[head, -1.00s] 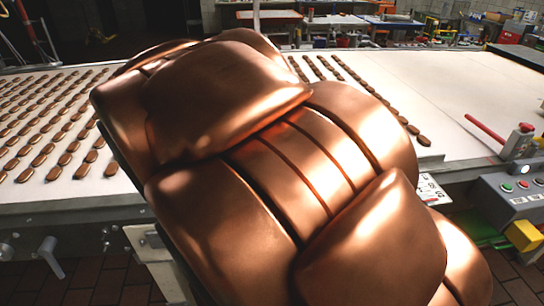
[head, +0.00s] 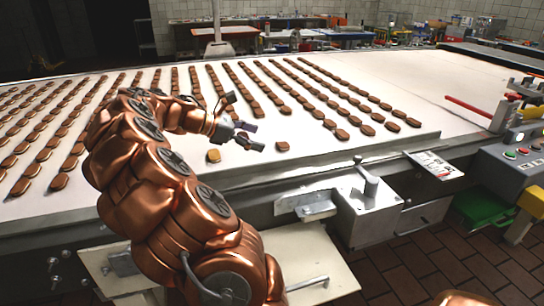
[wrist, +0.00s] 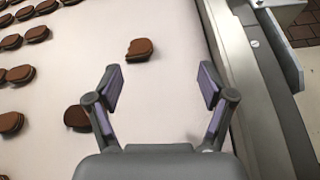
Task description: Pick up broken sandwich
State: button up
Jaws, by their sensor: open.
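The broken sandwich (wrist: 140,49) is a brown biscuit with a notch in its edge, lying on the white conveyor belt (wrist: 170,25). In the wrist view it is ahead of my gripper (wrist: 160,85), slightly left of the middle between the fingers. The fingers are spread wide with nothing between them. In the head view my gripper (head: 255,137) is over the near part of the belt. A lone sandwich (head: 282,146) just right of it seems to be the same one; its notch is too small to make out there.
Rows of whole sandwiches (head: 285,97) cover the belt behind and to the left. Another lone sandwich (head: 214,155) lies near the front edge. A metal rail (wrist: 237,70) runs along the right in the wrist view. A control box (head: 515,160) stands at the right.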

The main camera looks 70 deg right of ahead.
aim_at(283, 144)
jog(key=shift+n+g, duration=0.3)
jog(key=shift+n, duration=0.5)
jog(key=d+f, duration=0.1)
jog(key=w+d+f+b, duration=0.1)
jog(key=d+f, duration=0.1)
jog(key=shift+w+d, duration=0.1)
jog(key=shift+d, duration=0.35)
jog(key=shift+d+b+x, duration=0.25)
jog(key=shift+b+x, duration=0.05)
jog(key=shift+x, duration=3.35)
jog(key=shift+w+r, duration=0.1)
jog(key=shift+r, duration=0.1)
jog(key=c, duration=0.8)
